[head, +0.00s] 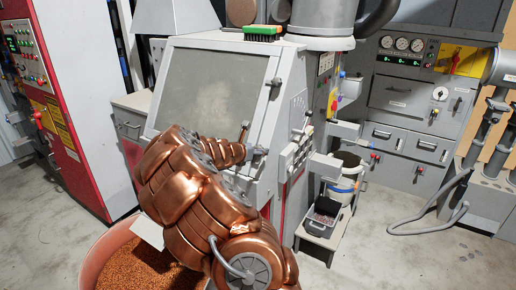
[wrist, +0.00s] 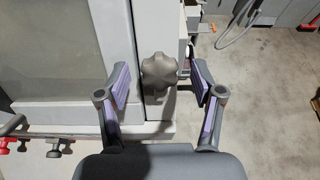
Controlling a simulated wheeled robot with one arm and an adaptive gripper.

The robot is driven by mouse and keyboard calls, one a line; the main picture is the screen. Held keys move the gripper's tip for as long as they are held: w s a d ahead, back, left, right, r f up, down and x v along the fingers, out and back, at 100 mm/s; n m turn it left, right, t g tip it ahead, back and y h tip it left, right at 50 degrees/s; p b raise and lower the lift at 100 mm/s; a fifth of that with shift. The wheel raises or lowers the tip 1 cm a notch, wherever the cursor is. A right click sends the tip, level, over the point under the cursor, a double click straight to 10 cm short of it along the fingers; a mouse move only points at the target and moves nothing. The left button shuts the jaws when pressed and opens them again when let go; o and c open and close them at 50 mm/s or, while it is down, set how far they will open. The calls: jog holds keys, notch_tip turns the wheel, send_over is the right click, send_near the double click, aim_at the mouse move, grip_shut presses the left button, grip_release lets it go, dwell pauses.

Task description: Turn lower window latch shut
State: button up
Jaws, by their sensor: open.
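The window (head: 212,90) is a grey pane in a light frame on the machine's sloped front. Its edge also shows at left in the wrist view (wrist: 50,50). The lower window latch (wrist: 159,70) appears as a dark grey, lobed knob on the frame's right side. My gripper (wrist: 160,80) is open, with one purple-padded finger to the left of the knob and one to the right. Gaps show between the pads and the knob. In the head view my copper-coloured arm covers much of the lower window area. An upper latch (head: 273,82) sits higher on the frame's right edge.
A green brush (head: 263,33) lies on top of the machine. A tub of copper granules (head: 125,262) stands at lower left. A red and white cabinet (head: 62,100) is on the left. A white bucket (head: 344,187) stands right of the machine. Open floor (head: 400,255) lies at right.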

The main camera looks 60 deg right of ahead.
jog(key=shift+x, duration=0.85)
jog(key=shift+w, duration=0.1)
jog(key=c, duration=1.2)
